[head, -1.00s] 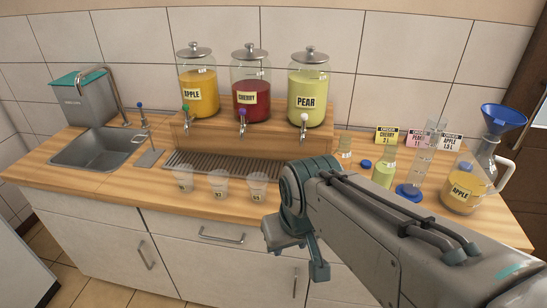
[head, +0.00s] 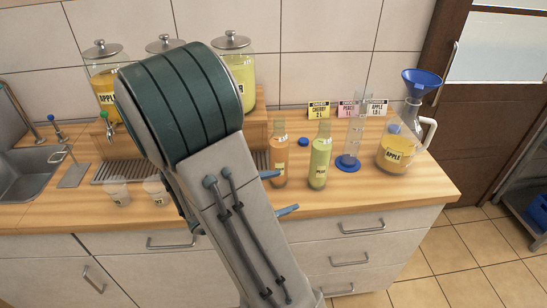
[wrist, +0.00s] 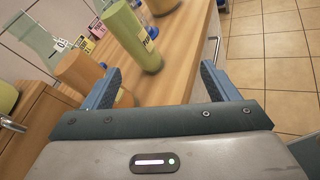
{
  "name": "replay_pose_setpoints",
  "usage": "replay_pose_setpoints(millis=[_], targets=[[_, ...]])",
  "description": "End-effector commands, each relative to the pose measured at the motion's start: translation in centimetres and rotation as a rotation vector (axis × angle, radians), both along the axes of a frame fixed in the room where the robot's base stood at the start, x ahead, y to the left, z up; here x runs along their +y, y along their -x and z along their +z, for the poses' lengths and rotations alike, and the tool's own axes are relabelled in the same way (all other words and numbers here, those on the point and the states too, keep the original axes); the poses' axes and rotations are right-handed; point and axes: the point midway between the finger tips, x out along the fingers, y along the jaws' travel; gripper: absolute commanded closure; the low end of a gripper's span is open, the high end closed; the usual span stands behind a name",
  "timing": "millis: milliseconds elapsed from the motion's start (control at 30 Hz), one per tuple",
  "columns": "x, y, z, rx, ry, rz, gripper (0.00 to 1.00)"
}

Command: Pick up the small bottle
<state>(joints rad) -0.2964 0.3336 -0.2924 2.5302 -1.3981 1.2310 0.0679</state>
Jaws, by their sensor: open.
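Two small bottles stand upright on the wooden counter: an orange one (head: 279,150) and a green one labelled PEAR (head: 319,165) to its right. The wrist view shows the green bottle (wrist: 128,32) ahead, between the lines of the fingers, and the orange bottle (wrist: 82,70) at the left finger, which partly covers it. My gripper (head: 279,192) is open and empty, with its fingers close to the orange bottle's base in the head view. The wrist view shows the open fingers (wrist: 160,84) wide apart. I cannot tell whether a finger touches the orange bottle.
A measuring cylinder (head: 355,130) on a blue base and an apple jug (head: 394,152) with a blue funnel (head: 422,84) stand to the right. A blue cap (head: 303,142) lies behind the bottles. Label cards (head: 318,111) stand at the back. The counter's right front is clear.

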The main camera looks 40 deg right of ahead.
Motion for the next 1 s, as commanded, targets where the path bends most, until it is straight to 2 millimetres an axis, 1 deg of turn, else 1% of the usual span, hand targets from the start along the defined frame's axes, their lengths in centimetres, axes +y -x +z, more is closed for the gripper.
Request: replay_pose_setpoints(millis=[33,100,200,300,467,567,800,900,1000], targets=[[-0.2,-1.2,-0.3,0.066,0.066,0.075,0.19],[-0.4,-3.0,-0.5,0.139,0.147,0.179,0.19],[-0.1,-5.2,-1.1,0.224,0.237,0.311,0.19],[0.3,-6.8,-1.7,0.281,0.298,0.411,0.19],[0.5,-8.1,-2.2,0.324,0.342,0.489,0.19],[-0.4,-8.8,-2.2,0.329,0.348,0.498,0.19],[-4.8,-10.6,-2.1,0.328,0.347,0.496,0.19],[-6.1,-11.3,-2.2,0.329,0.346,0.498,0.19],[-6.9,-11.6,-2.2,0.328,0.347,0.498,0.19]])
